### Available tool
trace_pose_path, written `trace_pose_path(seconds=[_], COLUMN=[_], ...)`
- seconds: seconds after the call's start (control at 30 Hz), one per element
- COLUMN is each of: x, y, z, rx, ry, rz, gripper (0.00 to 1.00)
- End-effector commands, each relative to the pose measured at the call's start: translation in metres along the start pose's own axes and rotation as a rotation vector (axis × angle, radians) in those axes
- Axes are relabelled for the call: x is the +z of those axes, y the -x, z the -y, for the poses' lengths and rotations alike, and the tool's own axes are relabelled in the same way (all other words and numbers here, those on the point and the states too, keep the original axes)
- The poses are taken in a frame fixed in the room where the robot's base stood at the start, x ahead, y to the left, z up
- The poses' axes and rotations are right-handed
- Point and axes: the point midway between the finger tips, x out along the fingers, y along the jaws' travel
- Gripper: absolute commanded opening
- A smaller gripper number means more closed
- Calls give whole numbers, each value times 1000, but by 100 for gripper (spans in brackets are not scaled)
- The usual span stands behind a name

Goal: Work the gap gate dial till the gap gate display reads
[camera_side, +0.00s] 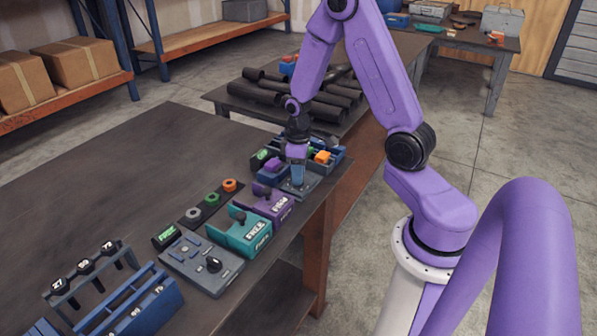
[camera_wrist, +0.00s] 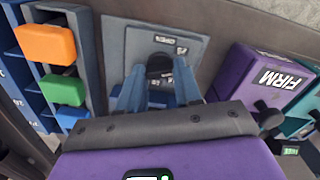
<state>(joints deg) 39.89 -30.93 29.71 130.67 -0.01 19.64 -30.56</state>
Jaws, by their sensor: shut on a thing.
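My gripper (camera_side: 297,181) points down over a small blue-grey panel (camera_side: 312,181) at the far end of the bench. In the wrist view its two blue fingers are shut on a black dial knob (camera_wrist: 160,66), one on each side. The panel (camera_wrist: 140,35) carries an "OPEN" label and a second small label to its right. The fingers hide the lower part of the panel. I cannot read the panel's name or tell the dial's exact setting. A small dark display with green characters (camera_wrist: 290,150) shows at the lower right of the wrist view; its reading is too small to make out.
A purple block marked "FIRM" (camera_wrist: 268,80) stands close on the right. Orange (camera_wrist: 45,44) and green (camera_wrist: 62,90) blocks sit in a rack on the left. In the side view, a teal fixture (camera_side: 245,232) and a grey panel with a black knob (camera_side: 203,262) are nearer.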

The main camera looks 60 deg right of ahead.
Motion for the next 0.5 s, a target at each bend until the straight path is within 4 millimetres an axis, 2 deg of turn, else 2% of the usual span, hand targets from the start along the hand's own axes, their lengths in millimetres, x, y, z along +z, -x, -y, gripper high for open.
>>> trace_pose_path(seconds=[0.2,0.5], x=[-1,0], y=[0,0], z=[0,0], rx=[1,0], ry=[-170,-324], rz=[-1,-1], gripper=[4,4])
